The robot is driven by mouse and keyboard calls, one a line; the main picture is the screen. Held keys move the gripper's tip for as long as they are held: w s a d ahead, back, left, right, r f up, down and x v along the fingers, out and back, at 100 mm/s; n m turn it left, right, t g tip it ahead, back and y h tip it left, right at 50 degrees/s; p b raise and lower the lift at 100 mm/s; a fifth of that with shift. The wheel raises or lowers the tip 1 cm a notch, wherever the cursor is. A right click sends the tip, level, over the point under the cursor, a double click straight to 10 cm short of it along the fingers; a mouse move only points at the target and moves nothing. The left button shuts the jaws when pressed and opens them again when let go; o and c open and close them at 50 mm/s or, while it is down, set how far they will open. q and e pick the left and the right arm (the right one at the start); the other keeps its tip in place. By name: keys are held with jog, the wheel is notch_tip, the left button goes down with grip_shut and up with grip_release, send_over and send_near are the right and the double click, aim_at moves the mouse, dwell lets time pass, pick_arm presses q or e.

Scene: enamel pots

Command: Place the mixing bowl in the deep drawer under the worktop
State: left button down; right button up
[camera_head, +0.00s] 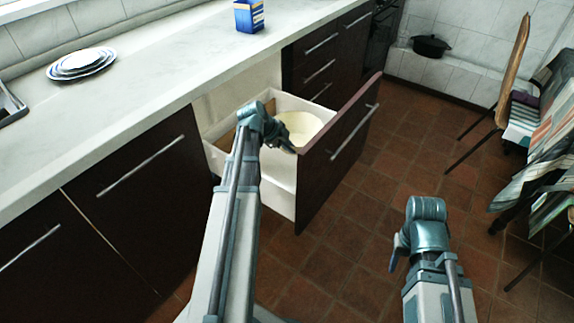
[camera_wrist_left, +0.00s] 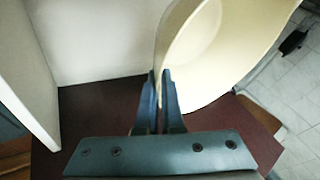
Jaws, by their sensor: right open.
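The cream mixing bowl (camera_head: 300,124) is inside the open deep drawer (camera_head: 296,209) under the worktop. In the left wrist view the bowl (camera_wrist_left: 225,50) shows large, and its rim runs down between the two fingers. My left gripper (camera_head: 289,145) reaches over the drawer's near side wall and is shut on the bowl's rim; its fingertips (camera_wrist_left: 160,80) are close together. I cannot tell whether the bowl touches the drawer floor, since the drawer front hides its lower part. My right gripper (camera_head: 396,252) is open, away from the bowl over the floor.
The dark drawer front (camera_head: 345,135) stands well out from the cabinets. A stack of plates (camera_head: 82,63) and a blue carton (camera_head: 249,15) stand on the worktop (camera_head: 150,85). A chair (camera_head: 500,90) is at the right. The tiled floor between is clear.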

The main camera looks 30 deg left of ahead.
pick_arm(q)
jog(key=shift+f+b, duration=4.35)
jog(key=shift+f, duration=0.3)
jog(key=shift+f, duration=0.15)
jog(key=c, duration=1.1)
grip_release()
jog(key=shift+o, duration=0.2)
jog(key=shift+s+r+p, duration=0.1)
jog(key=shift+r+p, duration=0.2)
jog(key=shift+r, duration=0.15)
jog(key=p+v, duration=0.9)
jog(key=v, duration=0.2)
jog(key=shift+s+r, duration=0.15)
